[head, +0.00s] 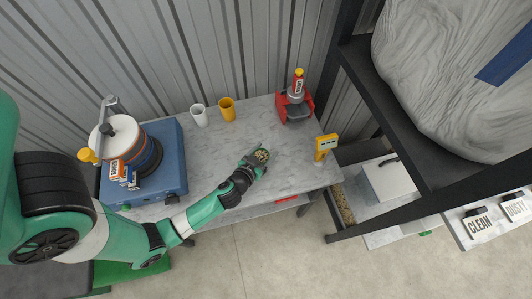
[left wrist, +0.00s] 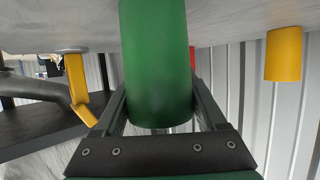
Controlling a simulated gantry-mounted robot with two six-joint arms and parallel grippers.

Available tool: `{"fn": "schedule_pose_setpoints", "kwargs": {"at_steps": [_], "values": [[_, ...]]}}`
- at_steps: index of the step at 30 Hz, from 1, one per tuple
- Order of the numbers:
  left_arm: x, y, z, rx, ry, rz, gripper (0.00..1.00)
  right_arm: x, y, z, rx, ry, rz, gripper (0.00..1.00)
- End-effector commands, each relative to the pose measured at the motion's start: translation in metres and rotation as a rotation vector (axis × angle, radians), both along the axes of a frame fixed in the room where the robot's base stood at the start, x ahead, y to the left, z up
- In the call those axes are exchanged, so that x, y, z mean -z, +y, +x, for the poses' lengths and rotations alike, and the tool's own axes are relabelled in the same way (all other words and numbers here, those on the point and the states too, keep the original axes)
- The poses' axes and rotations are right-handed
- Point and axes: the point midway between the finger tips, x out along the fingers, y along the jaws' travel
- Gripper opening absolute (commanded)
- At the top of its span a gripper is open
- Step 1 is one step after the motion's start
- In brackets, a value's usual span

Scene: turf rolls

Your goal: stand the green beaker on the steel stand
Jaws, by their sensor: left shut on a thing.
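The green beaker (left wrist: 157,60) is between the fingers of my left gripper (left wrist: 160,115), which is shut on it. In the head view the left gripper (head: 256,161) is over the front right of the bench. The beaker's open top (head: 262,156) shows there with pale, grain-like contents, and the beaker looks roughly upright. I cannot tell whether its base touches the bench. I cannot clearly identify the steel stand; a yellow post with a display (head: 326,143) stands at the bench's right edge, and a yellow post (left wrist: 76,75) by a grey disc shows in the wrist view. My right gripper is not in view.
A white cup (head: 199,115) and a yellow cup (head: 227,109) stand at the back of the bench (head: 215,150). A red device (head: 295,107) is at the back right. A blue machine (head: 160,165) fills the left end. A black shelf frame (head: 385,110) rises at the right.

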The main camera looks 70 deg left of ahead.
Motion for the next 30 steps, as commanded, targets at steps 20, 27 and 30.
{"fn": "schedule_pose_setpoints", "kwargs": {"at_steps": [20,27,30], "values": [[-0.002,0.0,0.0,0.0,0.0,0.0,1.0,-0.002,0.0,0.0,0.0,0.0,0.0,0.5],[-0.015,-0.025,-0.03,0.007,0.002,0.0,1.0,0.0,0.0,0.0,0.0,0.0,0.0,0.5],[-0.025,-0.041,-0.049,0.009,0.001,0.0,1.0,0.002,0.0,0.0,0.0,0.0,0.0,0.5]]}}
